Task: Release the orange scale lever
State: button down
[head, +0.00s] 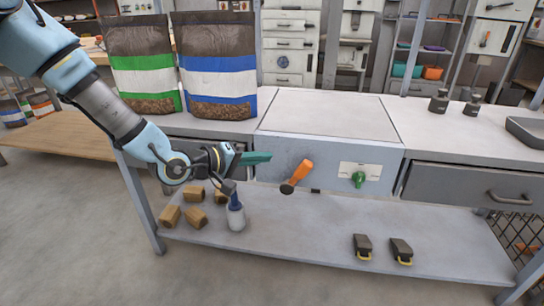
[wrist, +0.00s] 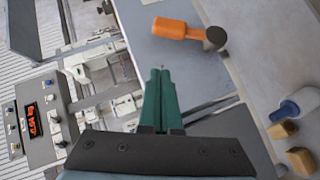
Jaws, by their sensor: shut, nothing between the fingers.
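The orange scale lever (head: 301,174) sits on the front panel of the grey scale box (head: 335,155), tilted up to the right from its dark round pivot (head: 287,188). In the wrist view the orange lever (wrist: 176,28) lies across the upper middle, with its dark pivot (wrist: 214,38) at the right end. My gripper (head: 270,157) has green fingers and is just left of the lever in the head view, apart from it. The fingers also show in the wrist view (wrist: 160,72), closed together with nothing between them.
A green knob (head: 359,179) is on the same panel, right of the lever. Two pellet bags (head: 222,80) stand on the counter behind my arm. The scale top is clear.

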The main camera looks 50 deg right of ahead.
jog(key=shift+v, duration=2.25)
jog(key=shift+r, duration=0.1)
jog(key=w+a+f+t+y, duration=0.25)
jog(key=w+a+y, duration=0.25)
jog(key=w+a, duration=0.45)
jog(key=w+a+f+t+y, duration=0.2)
jog(key=w+a+t+y, duration=0.3)
jog(key=a, duration=0.8)
jog(key=w+a+r+n+g+y, duration=0.1)
jog(key=a+r+n+y, duration=0.1)
jog(key=a, duration=0.8)
jog(key=s+a+r+n+g+y+p, duration=0.1)
jog(key=s+a+r, duration=0.2)
jog(key=a, duration=0.3)
jog(key=s+a+r+n+g+y+p, duration=0.1)
jog(key=s+a+r+n, duration=0.15)
jog(key=a, duration=0.35)
notch_tip(320, 180, up, 19)
jog(key=m+p, duration=0.1)
jog(key=p, duration=1.6)
jog(key=shift+s+f+p, duration=0.15)
jog(key=shift+s+p, duration=0.05)
jog(key=shift+p, duration=0.15)
